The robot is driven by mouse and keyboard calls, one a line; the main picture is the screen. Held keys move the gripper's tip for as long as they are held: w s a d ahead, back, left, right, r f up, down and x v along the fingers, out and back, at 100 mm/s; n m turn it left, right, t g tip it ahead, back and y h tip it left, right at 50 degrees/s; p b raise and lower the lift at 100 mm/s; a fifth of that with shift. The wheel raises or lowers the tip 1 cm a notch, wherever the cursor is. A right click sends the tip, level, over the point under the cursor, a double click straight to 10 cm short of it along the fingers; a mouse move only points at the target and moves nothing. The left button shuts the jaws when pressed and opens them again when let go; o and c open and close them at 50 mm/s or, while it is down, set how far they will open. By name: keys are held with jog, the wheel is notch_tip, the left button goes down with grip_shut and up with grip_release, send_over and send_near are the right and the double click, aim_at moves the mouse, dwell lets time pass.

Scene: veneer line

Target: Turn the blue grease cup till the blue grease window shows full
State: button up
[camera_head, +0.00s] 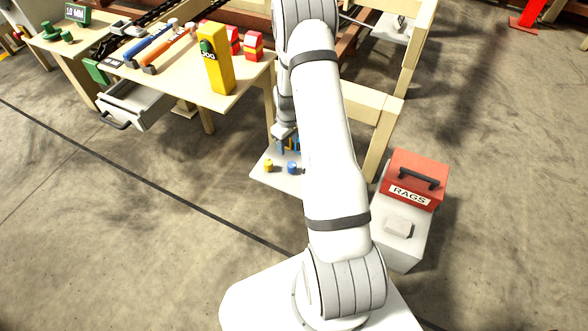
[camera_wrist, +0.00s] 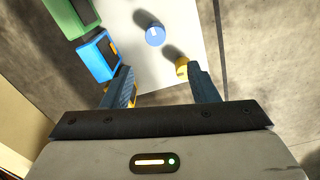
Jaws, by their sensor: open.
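The blue grease cup (camera_wrist: 155,34) is a short round cap with a pale mark on top. It stands on a pale plate, beyond my fingertips in the wrist view, and also shows in the head view (camera_head: 292,168). The blue grease window (camera_wrist: 98,57) is a blue-framed block left of the cup. Its dark face is seen at a slant with some yellow at its right edge; I cannot tell its level. My gripper (camera_wrist: 163,87) is open and empty, above the plate and apart from the blue cup. In the head view my arm partly hides it.
A yellow cup (camera_wrist: 182,67) stands close by my right finger in the wrist view. A green-framed block (camera_wrist: 70,15) stands beside the blue window. The pale plate (camera_wrist: 190,20) is otherwise clear. A red RAGS box (camera_head: 418,168) stands to the right; a workbench (camera_head: 180,85) is at left.

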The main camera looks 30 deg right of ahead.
aim_at(292, 164)
jog(key=f, duration=0.4)
jog(key=f+b, duration=0.1)
jog(key=f, duration=0.3)
jog(key=d+f+b, duration=0.1)
jog(key=f, duration=0.4)
jog(key=shift+s+f, duration=0.1)
jog(key=shift+c, duration=0.5)
